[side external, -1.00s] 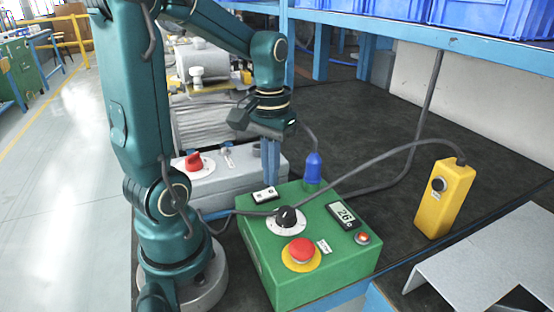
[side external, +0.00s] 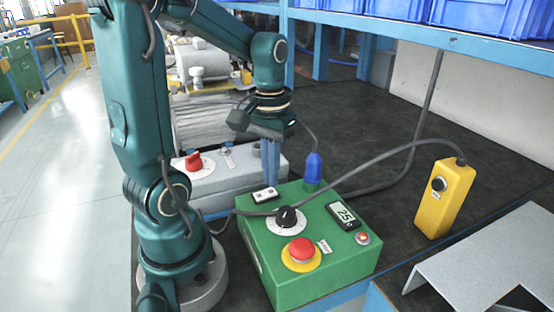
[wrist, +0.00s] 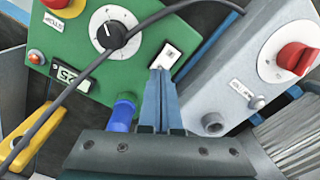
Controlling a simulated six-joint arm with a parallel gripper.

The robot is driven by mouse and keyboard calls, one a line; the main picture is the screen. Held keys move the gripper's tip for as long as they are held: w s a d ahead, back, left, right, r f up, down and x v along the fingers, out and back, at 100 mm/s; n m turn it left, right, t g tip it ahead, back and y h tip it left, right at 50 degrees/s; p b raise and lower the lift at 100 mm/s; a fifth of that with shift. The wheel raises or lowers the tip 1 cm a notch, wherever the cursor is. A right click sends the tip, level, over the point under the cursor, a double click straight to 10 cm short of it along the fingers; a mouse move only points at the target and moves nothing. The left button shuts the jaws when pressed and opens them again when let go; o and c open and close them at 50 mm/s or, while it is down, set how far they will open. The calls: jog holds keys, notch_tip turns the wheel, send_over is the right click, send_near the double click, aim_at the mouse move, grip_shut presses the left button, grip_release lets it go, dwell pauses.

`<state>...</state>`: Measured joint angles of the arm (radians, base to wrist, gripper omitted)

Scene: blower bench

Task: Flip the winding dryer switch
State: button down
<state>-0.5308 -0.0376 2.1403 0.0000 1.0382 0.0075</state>
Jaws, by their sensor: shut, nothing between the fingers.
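A green control box (side external: 262,262) carries a small white rocker switch (side external: 264,194) near its back left edge. In the wrist view the rocker (wrist: 168,57) shows a dark mark on its white face. I cannot read a label naming it as the winding dryer switch. My gripper (side external: 270,182) points down just behind the rocker, its blue fingers shut and empty. In the wrist view the fingertips (wrist: 162,72) are at the near edge of the rocker plate. I cannot tell whether they touch it.
The green box also has a black dial (side external: 287,217), red mushroom button (side external: 301,250), display (side external: 343,216) and blue cable plug (side external: 313,167). A grey box (side external: 218,187) with a red knob (side external: 193,161) stands beside it. A yellow pendant (side external: 444,200) stands right; its cable arches over the green box.

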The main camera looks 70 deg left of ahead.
aim_at(271, 191)
jog(key=shift+f, duration=0.85)
dwell(0.3)
jog(key=shift+r, duration=3.55)
